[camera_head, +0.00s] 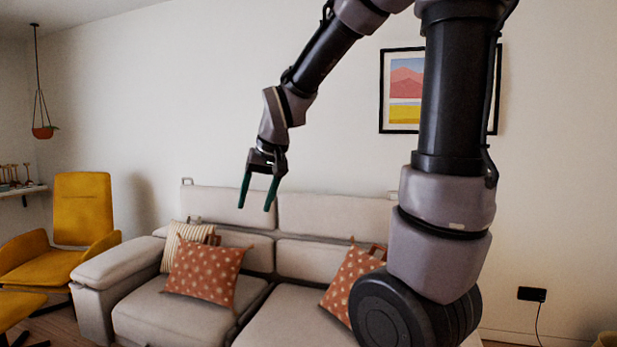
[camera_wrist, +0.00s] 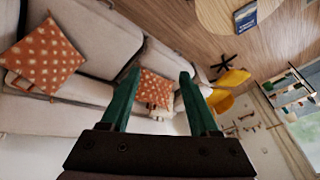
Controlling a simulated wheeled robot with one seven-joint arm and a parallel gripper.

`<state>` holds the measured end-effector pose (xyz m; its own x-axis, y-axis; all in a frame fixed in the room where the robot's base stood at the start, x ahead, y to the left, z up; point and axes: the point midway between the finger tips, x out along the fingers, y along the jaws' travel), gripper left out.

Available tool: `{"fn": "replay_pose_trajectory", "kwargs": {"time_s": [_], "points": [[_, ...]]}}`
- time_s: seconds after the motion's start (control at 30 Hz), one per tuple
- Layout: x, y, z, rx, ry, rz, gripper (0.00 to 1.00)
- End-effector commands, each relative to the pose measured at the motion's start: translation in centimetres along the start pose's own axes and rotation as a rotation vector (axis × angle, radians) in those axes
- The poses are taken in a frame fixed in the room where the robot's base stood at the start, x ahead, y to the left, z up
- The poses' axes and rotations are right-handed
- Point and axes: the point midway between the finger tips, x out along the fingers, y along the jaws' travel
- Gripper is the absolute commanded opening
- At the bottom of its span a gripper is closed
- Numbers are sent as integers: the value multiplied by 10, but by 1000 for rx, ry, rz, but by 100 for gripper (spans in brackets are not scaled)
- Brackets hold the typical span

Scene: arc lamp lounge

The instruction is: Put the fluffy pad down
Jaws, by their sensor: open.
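My gripper (camera_head: 256,208) is open and hangs in the air in front of the sofa's backrest, its two green fingers pointing down. In the wrist view nothing is held between the fingers (camera_wrist: 160,73). An orange dotted cushion (camera_head: 204,270) leans on the left seat of the sofa, below and left of the gripper. A striped cream cushion (camera_head: 186,243) is partly hidden behind it. Another orange dotted cushion (camera_head: 349,284) leans at the right, partly covered by my arm. I cannot tell which of these cushions is the fluffy pad.
The light grey sofa (camera_head: 175,315) has free seat room between the cushions. A yellow armchair (camera_head: 82,210) stands at the left. A framed picture (camera_head: 406,90) hangs on the wall behind my arm. A round wooden table (camera_wrist: 215,18) with a blue book (camera_wrist: 245,17) shows in the wrist view.

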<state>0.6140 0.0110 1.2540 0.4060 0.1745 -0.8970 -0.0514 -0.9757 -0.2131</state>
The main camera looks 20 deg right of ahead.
Motion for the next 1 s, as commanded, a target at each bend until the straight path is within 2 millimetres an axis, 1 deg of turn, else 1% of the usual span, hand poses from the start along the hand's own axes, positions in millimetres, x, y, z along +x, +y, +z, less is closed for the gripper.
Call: {"fn": "replay_pose_trajectory", "kwargs": {"time_s": [0.03,0.1,0.2,0.33,0.43,0.57,1.0], "points": [[-26,11,7,36,33,-6,62],[-55,24,20,81,65,-13,62],[-89,39,43,141,108,-24,62],[-119,52,70,200,153,-35,62],[-130,57,85,228,174,-41,62],[-136,59,94,244,186,-45,62],[-137,59,95,245,186,-46,62]]}}
